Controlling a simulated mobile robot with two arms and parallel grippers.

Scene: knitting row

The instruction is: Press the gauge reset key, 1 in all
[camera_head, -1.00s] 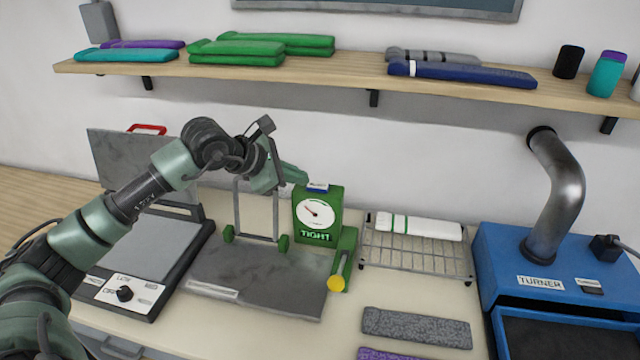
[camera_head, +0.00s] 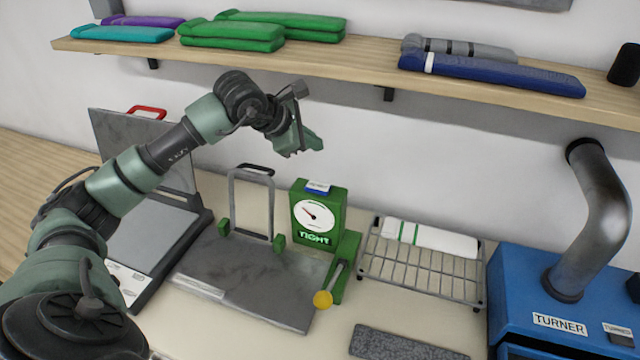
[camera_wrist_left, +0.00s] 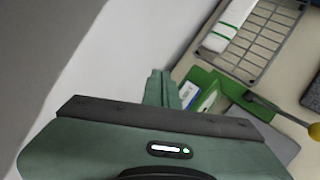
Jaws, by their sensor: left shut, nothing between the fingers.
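The green gauge box (camera_head: 318,240) stands at the back of the grey plate, with a white dial and a lit word TIGHT. The reset key (camera_head: 318,188) is a small blue and white piece on its top. In the left wrist view the key (camera_wrist_left: 188,93) shows just right of the fingers. My left gripper (camera_head: 314,146) is shut and empty, in the air above the gauge and apart from the key. Its closed fingers also show in the left wrist view (camera_wrist_left: 161,88). My right gripper is not in view.
A lever with a yellow knob (camera_head: 323,299) sits beside the gauge. A metal frame (camera_head: 232,205) stands to its left. A wire rack (camera_head: 420,278) with a white folded piece and the blue turner machine (camera_head: 540,300) lie right. A wooden shelf (camera_head: 340,75) runs above.

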